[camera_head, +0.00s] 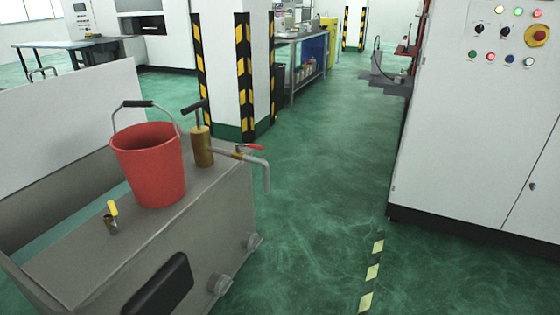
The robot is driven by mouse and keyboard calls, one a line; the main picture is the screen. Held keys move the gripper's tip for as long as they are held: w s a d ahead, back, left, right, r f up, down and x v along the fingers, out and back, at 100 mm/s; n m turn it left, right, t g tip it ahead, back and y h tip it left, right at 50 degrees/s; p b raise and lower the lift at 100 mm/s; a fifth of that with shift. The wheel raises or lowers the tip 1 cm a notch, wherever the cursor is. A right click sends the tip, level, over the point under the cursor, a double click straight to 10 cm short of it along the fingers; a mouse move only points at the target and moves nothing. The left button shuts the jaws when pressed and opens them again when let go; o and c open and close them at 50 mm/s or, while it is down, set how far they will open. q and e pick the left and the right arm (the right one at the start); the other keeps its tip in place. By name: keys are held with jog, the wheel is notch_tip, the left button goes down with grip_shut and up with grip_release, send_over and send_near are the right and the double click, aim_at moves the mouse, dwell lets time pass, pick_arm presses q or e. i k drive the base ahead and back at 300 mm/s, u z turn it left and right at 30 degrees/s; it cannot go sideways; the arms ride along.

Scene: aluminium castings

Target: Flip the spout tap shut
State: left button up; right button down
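A spout (259,164) runs right from a brass pump body (202,147) with a dark T-handle, then bends down past the edge of a grey tank (120,261). The spout tap's red lever (255,148) sits on top of the pipe and points right, outward along the spout. Its exact angle to the pipe is too small to judge. Neither of my grippers is in view, and nothing touches the tap.
A red bucket (151,166) with a raised handle stands on the tank top beside the pump. A small yellow-handled fitting (112,214) is nearer the front. A white control cabinet (475,150) stands at right. Green floor (315,210) between tank and cabinet is clear.

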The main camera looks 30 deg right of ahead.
aim_at(253, 146)
jog(key=k, duration=0.7)
jog(key=z, duration=1)
jog(key=i, duration=1.55)
jog(key=u, duration=0.4)
